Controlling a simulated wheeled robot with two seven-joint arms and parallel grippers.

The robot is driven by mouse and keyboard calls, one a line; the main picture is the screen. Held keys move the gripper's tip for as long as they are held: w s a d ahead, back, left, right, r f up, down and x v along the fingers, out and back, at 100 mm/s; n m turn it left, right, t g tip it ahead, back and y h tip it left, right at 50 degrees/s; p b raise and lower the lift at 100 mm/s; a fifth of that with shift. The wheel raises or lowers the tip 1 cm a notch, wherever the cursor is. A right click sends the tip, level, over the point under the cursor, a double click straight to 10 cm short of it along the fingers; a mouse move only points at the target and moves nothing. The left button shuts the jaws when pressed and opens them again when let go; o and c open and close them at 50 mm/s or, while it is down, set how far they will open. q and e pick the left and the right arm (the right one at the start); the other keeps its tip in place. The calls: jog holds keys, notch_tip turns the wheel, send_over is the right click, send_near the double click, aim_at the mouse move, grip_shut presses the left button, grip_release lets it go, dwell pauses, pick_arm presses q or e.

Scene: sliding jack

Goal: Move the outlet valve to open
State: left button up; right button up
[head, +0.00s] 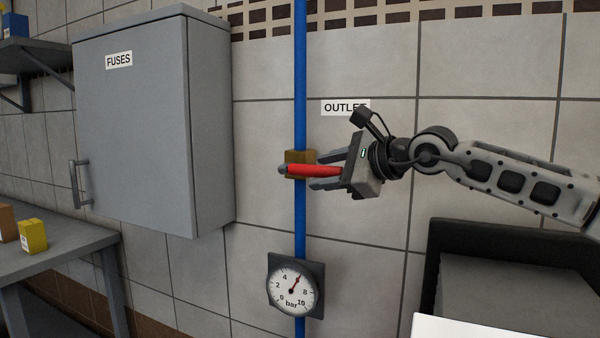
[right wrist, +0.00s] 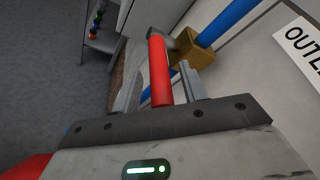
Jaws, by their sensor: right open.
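The outlet valve has a brass body (head: 297,158) on the vertical blue pipe and a red lever (head: 312,170). The lever lies roughly level, across the pipe, pointing right. The OUTLET label (head: 341,107) is on the wall to the upper right, partly covered by my right gripper. My right gripper (head: 318,170) is open, its fingers on either side of the lever. In the right wrist view the red lever (right wrist: 160,72) runs between the two fingers, with visible space beside it; the brass body (right wrist: 196,52) is just beyond. My left gripper is not in view.
A grey FUSES cabinet (head: 135,130) stands out from the wall left of the pipe. A pressure gauge (head: 293,288) sits on the pipe below the valve. A dark-framed box (head: 490,285) is at lower right. A table (head: 55,258) with small boxes is at left.

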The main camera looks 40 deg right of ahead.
jog(key=shift+w+a+f, duration=0.1)
jog(key=shift+w+f, duration=0.1)
jog(key=shift+w, duration=0.5)
jog(key=shift+s, duration=0.1)
grip_shut()
jog(key=shift+r, duration=0.1)
jog(key=shift+r, duration=0.1)
